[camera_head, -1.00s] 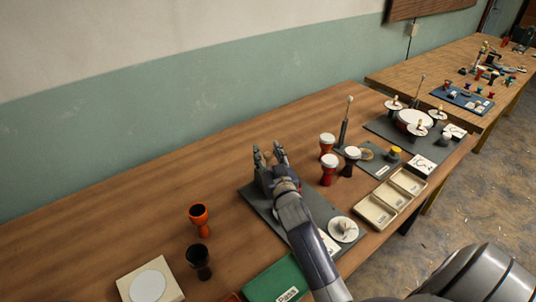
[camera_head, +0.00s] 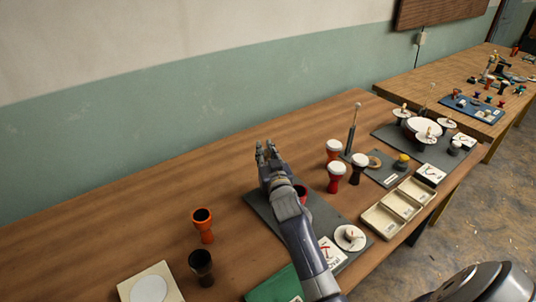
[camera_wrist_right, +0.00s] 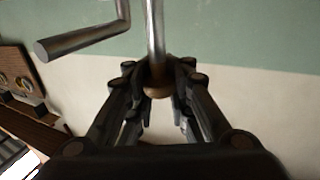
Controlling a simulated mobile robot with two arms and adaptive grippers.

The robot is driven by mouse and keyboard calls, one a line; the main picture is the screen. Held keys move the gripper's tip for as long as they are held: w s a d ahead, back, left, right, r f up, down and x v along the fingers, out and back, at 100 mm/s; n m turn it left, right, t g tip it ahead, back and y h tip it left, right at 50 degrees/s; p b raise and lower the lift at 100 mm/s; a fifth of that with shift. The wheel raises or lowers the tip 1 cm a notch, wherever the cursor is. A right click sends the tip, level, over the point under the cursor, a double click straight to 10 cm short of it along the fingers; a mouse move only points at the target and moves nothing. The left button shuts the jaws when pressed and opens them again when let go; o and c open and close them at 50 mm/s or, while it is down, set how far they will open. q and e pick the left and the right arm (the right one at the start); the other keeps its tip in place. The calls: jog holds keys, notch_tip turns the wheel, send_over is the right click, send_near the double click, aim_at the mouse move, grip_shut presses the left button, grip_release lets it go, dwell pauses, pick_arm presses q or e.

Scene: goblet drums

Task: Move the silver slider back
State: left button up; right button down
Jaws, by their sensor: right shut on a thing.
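My right gripper (camera_head: 267,152) is over the back part of a grey board (camera_head: 258,205) in the head view. In the right wrist view its fingers (camera_wrist_right: 160,92) are shut around the lower end of an upright silver rod (camera_wrist_right: 155,35) with a brown round end (camera_wrist_right: 158,80). I take this rod as the silver slider; in the head view the gripper hides it. A bent silver bar (camera_wrist_right: 85,42) shows left of the rod, apart from the fingers. My left gripper is not in view.
A dark red drum (camera_head: 300,192) stands close beside my right arm. Red-and-white drums (camera_head: 336,172) and a thin upright post (camera_head: 352,130) stand to the right. An orange cup-like drum (camera_head: 203,225) stands left.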

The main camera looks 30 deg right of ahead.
jog(key=shift+a+f, duration=0.1)
jog(key=shift+a, duration=0.1)
jog(key=c, duration=1.7)
grip_release()
jog(key=shift+o, duration=1.3)
jog(key=shift+w+a, duration=0.1)
jog(key=shift+a, duration=0.1)
jog(key=shift+d, duration=0.15)
jog(key=shift+s, duration=0.4)
jog(key=v, duration=1.1)
jog(key=shift+a, duration=0.25)
jog(key=shift+s, duration=0.1)
